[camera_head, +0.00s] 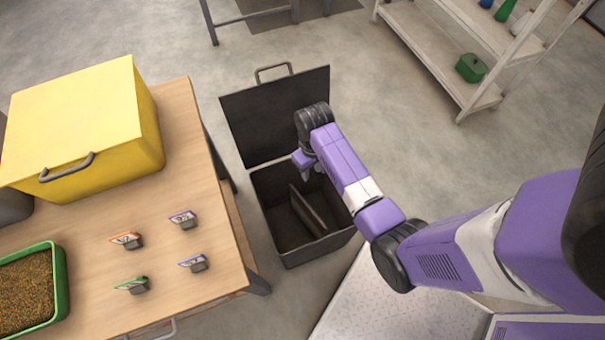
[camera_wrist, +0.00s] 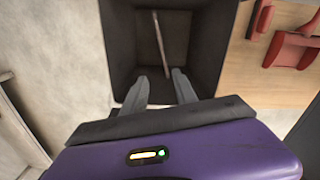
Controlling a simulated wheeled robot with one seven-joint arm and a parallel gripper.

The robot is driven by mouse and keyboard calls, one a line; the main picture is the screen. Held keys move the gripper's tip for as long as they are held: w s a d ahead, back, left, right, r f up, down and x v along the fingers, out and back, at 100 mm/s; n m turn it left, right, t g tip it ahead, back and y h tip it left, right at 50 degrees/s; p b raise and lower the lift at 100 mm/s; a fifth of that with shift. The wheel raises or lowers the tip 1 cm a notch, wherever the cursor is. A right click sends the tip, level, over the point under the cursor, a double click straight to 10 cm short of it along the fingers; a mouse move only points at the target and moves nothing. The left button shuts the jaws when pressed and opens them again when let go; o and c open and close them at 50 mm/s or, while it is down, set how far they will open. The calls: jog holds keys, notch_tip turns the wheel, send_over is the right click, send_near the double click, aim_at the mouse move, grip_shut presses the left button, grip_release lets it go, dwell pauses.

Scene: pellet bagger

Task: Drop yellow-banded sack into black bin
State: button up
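The black bin (camera_head: 322,248) stands on the floor right of the wooden table, its lid swung open at the back. A thin, flat, grey-brown upright piece (camera_head: 308,212) is inside it; I cannot tell whether it is a divider or something else. In the wrist view the bin (camera_wrist: 118,62) is below my gripper, and the thin piece (camera_wrist: 160,42) shows as a pale edge. My gripper (camera_wrist: 160,90) points down into the bin mouth with its fingers apart and nothing between them. It also shows in the head view (camera_head: 311,172). No yellow-banded sack is recognisable.
The table (camera_head: 205,277) holds a yellow box (camera_head: 75,120), a green tray of pellets (camera_head: 62,285) and several small coloured label stands (camera_head: 185,220). The open lid (camera_head: 270,118) rises behind the bin. Red objects (camera_wrist: 290,50) lie on wood beside the bin. A shelf rack (camera_head: 430,60) stands back right.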

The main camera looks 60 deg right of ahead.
notch_tip(320, 180, up, 7)
jog(key=shift+r+p, duration=0.2)
jog(key=shift+p, duration=0.1)
dwell(0.5)
